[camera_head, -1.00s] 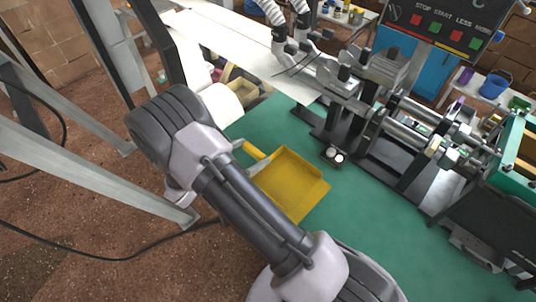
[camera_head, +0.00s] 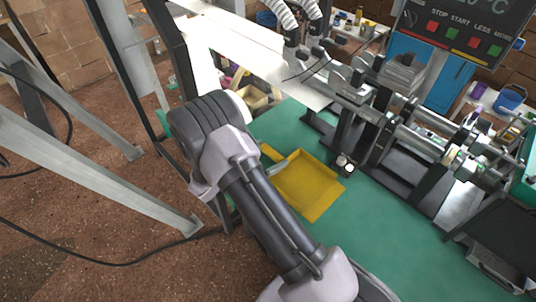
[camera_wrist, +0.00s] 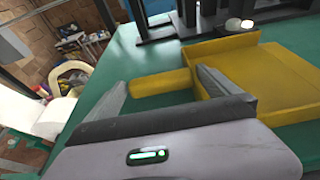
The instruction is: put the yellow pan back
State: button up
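The yellow pan (camera_head: 308,186) lies flat on the green table, its handle toward the upper left and partly hidden by my arm. In the wrist view the pan's tray (camera_wrist: 260,75) is at the right, and its handle (camera_wrist: 160,83) runs left from it. My gripper (camera_wrist: 160,80) is open, with one finger at the left and one at the right. The handle shows in the gap between the fingertips; I cannot tell whether they touch it. In the head view a grey finger (camera_head: 279,165) shows beside the handle, and the rest of the gripper is hidden.
A machine with metal rollers (camera_head: 400,125) stands close behind and right of the pan. Small round white-topped parts (camera_head: 345,164) sit by the pan's right corner. A control panel (camera_head: 455,35) stands at the back. Green table (camera_head: 385,225) is clear in front.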

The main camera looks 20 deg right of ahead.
jog(key=shift+r, duration=0.3)
jog(key=p+v, duration=0.4)
jog(key=v, duration=0.7)
jog(key=s+d+r+m+g+y, duration=0.2)
jog(key=s+r+m+g+y, duration=0.1)
jog(key=s+r+m, duration=0.4)
jog(key=s+d+r+m+g+y, duration=0.1)
jog(key=s+r+m+g+y, duration=0.2)
jog(key=s+r+m, duration=0.5)
jog(key=s+a+r+m+t+y, duration=0.3)
jog(key=s+a+r+m+y, duration=0.1)
jog(key=r+m+y, duration=0.1)
jog(key=s+a+r+m+t+y, duration=0.3)
jog(key=s+r+m+y, duration=0.1)
jog(key=r, duration=0.4)
jog(key=shift+s+a+m+t+y, duration=0.4)
jog(key=shift+s+m, duration=0.2)
jog(key=shift+m, duration=0.6)
jog(key=shift+r, duration=0.1)
